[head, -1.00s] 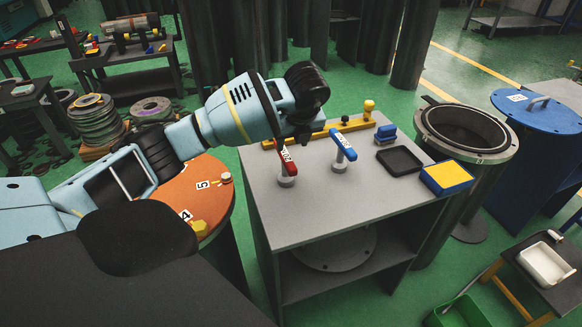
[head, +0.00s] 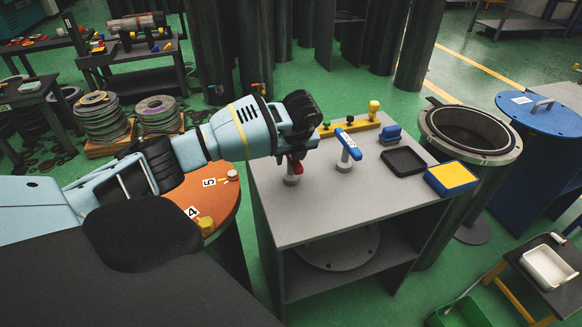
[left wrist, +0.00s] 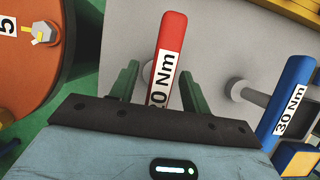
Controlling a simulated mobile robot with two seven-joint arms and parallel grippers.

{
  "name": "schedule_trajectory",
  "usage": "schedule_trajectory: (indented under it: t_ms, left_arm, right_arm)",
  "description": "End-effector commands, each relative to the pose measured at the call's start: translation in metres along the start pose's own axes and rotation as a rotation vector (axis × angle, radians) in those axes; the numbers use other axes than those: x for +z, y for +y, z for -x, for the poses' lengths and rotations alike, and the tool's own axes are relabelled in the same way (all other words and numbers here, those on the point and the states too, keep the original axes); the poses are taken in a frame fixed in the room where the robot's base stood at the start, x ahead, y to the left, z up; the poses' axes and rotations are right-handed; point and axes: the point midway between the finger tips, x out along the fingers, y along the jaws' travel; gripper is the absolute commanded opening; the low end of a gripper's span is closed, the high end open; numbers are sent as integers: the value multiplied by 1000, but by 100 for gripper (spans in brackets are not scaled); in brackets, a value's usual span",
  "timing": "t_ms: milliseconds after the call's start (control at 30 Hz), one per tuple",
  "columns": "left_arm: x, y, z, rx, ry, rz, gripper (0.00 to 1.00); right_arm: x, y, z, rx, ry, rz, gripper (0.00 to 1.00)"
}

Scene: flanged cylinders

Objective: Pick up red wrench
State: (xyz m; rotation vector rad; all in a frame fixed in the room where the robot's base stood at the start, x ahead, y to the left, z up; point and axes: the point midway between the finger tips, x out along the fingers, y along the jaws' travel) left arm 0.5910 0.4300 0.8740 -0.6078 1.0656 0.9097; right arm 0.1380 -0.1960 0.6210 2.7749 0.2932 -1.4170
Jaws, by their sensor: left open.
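The red wrench (head: 295,167) stands on a grey round base near the left side of the grey table. My left gripper (head: 288,156) is right over it in the head view and hides its upper part. In the left wrist view the red wrench (left wrist: 172,45) lies between the open green fingers of my left gripper (left wrist: 160,70), with a gap visible at the left finger. Its label ends in "0 Nm" and is partly hidden by the gripper body. My right gripper is not in view.
A blue wrench (head: 349,146) labelled 30 Nm stands close to the right. Behind are a yellow rail (head: 345,127) and a blue block (head: 390,133). A black tray (head: 402,161) and a yellow-blue box (head: 452,178) sit at the right. The table front is clear.

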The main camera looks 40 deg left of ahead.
Motion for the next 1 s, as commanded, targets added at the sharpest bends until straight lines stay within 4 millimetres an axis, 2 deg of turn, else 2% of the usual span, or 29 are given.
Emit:
schedule_trajectory:
  t_ms: [167,533,1000]
  left_arm:
    - [0,0,0,0,0,0,47]
    - [0,0,0,0,0,0,0]
    - [3,-1,7,-2,-1,1,0]
  right_arm:
    - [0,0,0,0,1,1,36]
    - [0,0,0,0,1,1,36]
    - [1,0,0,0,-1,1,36]
